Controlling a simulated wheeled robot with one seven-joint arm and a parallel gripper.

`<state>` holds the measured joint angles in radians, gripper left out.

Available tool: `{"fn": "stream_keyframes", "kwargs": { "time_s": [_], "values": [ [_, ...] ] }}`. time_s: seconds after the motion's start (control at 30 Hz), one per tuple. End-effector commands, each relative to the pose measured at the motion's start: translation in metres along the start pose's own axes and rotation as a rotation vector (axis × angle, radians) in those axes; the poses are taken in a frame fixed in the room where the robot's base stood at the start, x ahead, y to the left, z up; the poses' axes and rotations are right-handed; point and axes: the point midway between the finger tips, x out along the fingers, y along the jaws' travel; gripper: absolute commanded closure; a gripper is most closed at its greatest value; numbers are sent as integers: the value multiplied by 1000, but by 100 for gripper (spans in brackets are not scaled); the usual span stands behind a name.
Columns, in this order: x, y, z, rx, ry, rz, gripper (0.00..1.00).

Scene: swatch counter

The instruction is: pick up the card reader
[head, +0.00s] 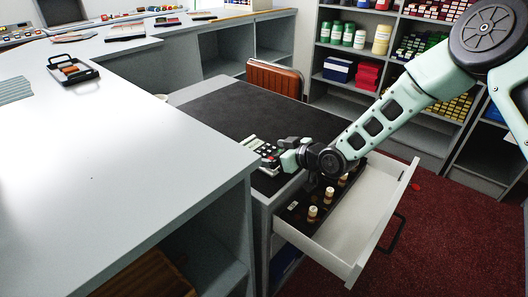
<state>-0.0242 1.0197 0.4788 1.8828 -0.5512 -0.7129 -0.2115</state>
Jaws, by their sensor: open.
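A small device with a light body and a dark keypad, which looks like the card reader (263,150), lies on the dark mat (225,108) of the lower desk, near its right front edge. My gripper (279,160) is low over the desk, at the device's right end. The fingers are small in the head view. I cannot tell whether they touch the device or are around it. The gripper partly hides the device's near right part. The gripper is open.
A white drawer (385,215) stands open below my arm, with several small bottles (313,213) in a black insert. A grey counter (110,180) fills the left, bearing a black tray (73,70). A brown chair (275,79) and stocked shelves stand behind. The mat's left part is clear.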

Motion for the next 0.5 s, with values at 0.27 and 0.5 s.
{"fn": "stream_keyframes", "kwargs": {
  "time_s": [0.27, 0.5],
  "values": [
    [24, 0, 0, -1, 0, 0, 7],
    [24, 0, 0, -1, 0, 0, 24]
  ]
}}
